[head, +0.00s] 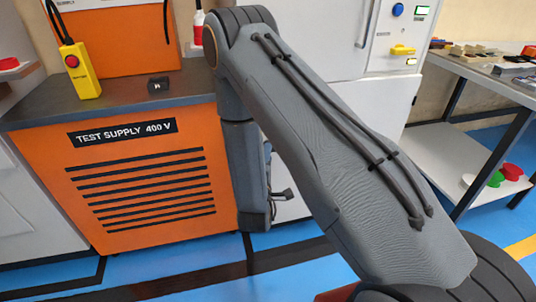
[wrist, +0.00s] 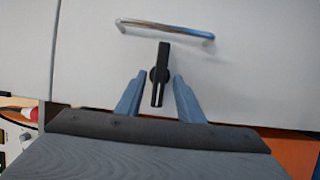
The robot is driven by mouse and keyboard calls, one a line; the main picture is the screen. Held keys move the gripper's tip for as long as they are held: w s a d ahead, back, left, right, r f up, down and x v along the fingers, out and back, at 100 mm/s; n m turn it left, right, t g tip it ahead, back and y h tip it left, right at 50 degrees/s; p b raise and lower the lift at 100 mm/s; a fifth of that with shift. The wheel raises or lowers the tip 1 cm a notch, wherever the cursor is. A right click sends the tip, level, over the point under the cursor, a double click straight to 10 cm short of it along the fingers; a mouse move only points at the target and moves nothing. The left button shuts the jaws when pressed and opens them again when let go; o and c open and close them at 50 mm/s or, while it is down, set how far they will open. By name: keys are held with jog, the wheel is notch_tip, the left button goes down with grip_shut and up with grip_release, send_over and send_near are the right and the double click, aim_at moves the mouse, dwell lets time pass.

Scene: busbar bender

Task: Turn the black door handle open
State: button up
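The black door handle (wrist: 160,78) shows in the wrist view on a pale grey door panel (wrist: 235,75). It is a slim lever with a round hub, lying nearly along my pointing direction. My gripper (wrist: 158,88) is open, with one blue-grey finger on each side of the lever in the picture. A gap shows between the lever and each finger; I cannot tell how deep the fingers reach. In the head view my arm covers much of the white cabinet (head: 390,105), and a small dark part beside my wrist is too unclear to name.
A silver bar handle (wrist: 165,27) lies just beyond the black handle. The orange test supply cabinet (head: 140,185) stands left of my arm, with a yellow pendant (head: 80,72) on its top. A bench (head: 480,75) with parts stands at right.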

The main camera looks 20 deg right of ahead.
jog(key=shift+x, duration=1.1)
jog(key=shift+d, duration=0.1)
grip_shut()
jog(key=shift+w+d+r+m+g+y+p, duration=0.15)
jog(key=shift+m+g+y+p, duration=0.35)
jog(key=shift+m+y+p, duration=1.1)
jog(key=shift+s+d+r+m+g+y+p, duration=0.15)
jog(key=shift+m+g+y+p, duration=0.4)
jog(key=shift+m+p, duration=1.95)
jog(key=shift+w+d+r+m+g+y+p, duration=0.2)
jog(key=shift+m+g+y+p, duration=0.25)
jog(key=shift+m+y+p, duration=1.55)
jog(key=shift+s+m+h+b, duration=0.1)
jog(key=shift+m+h+b, duration=0.6)
jog(key=shift+m+h, duration=0.1)
